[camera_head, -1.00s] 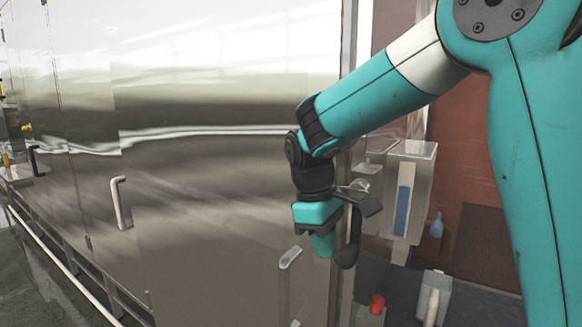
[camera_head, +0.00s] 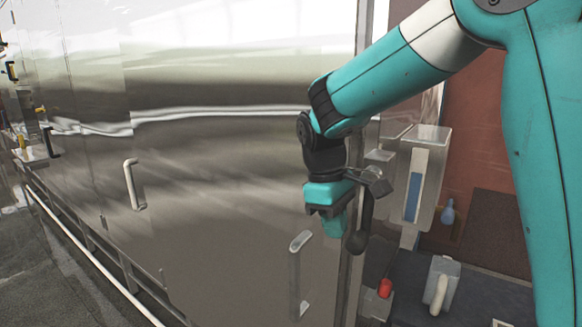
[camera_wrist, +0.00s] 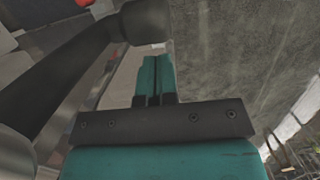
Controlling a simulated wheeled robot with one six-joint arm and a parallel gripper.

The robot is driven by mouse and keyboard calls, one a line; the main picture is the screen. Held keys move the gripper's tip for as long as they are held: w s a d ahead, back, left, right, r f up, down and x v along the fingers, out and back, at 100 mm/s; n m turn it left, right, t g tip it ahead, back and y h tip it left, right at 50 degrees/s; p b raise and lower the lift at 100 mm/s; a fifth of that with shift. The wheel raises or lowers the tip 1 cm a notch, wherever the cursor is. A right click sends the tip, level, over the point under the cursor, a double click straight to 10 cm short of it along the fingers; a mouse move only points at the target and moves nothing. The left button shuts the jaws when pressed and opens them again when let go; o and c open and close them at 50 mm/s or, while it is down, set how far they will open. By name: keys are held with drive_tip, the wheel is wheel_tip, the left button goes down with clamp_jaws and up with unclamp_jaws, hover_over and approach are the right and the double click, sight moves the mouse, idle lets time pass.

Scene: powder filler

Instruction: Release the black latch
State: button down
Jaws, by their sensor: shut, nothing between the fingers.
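The black latch (camera_head: 366,212) is a dark lever with a rounded knob at its lower end. It hangs downward from a metal pivot at the right edge of the large steel door. My teal and black gripper (camera_head: 334,229) is just left of the lever in the head view, pointing down. The fingers are together and hold nothing. In the wrist view, the latch (camera_wrist: 58,75) runs diagonally along the left, and its knob lies just beyond and left of my fingertips (camera_wrist: 155,66). I cannot tell whether a finger touches it.
The steel door (camera_head: 220,180) fills the left and middle, with a pale handle (camera_head: 132,185) and a grey handle (camera_head: 296,272) below my gripper. To the right stand a steel box (camera_head: 421,185), a red object (camera_head: 385,288) and a white container (camera_head: 441,284). Open floor lies at lower left.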

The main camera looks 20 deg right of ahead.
drive_tip(key=w+a+r, duration=0.5)
drive_tip(key=w+a, duration=0.2)
drive_tip(key=w, duration=0.3)
drive_tip(key=shift+r+b, duration=0.3)
drive_tip(key=shift+b, duration=0.15)
drive_tip(key=shift+s, duration=0.1)
drive_tip(key=s+a+f+y+b, duration=0.1)
drive_tip(key=s+a+f+b, duration=0.1)
drive_tip(key=s+f, duration=0.3)
drive_tip(key=s+a+f+t+y+b, duration=0.1)
drive_tip(key=s+f+b, duration=0.4)
drive_tip(key=s, duration=0.8)
drive_tip(key=s+a+f+n+y+b, duration=0.1)
drive_tip(key=s+a+f+y+b, duration=0.2)
drive_tip(key=s, duration=0.6)
drive_tip(key=shift+s+a+f+t+b, duration=0.4)
drive_tip(key=shift+a+f, duration=0.2)
drive_tip(key=shift+f, duration=0.3)
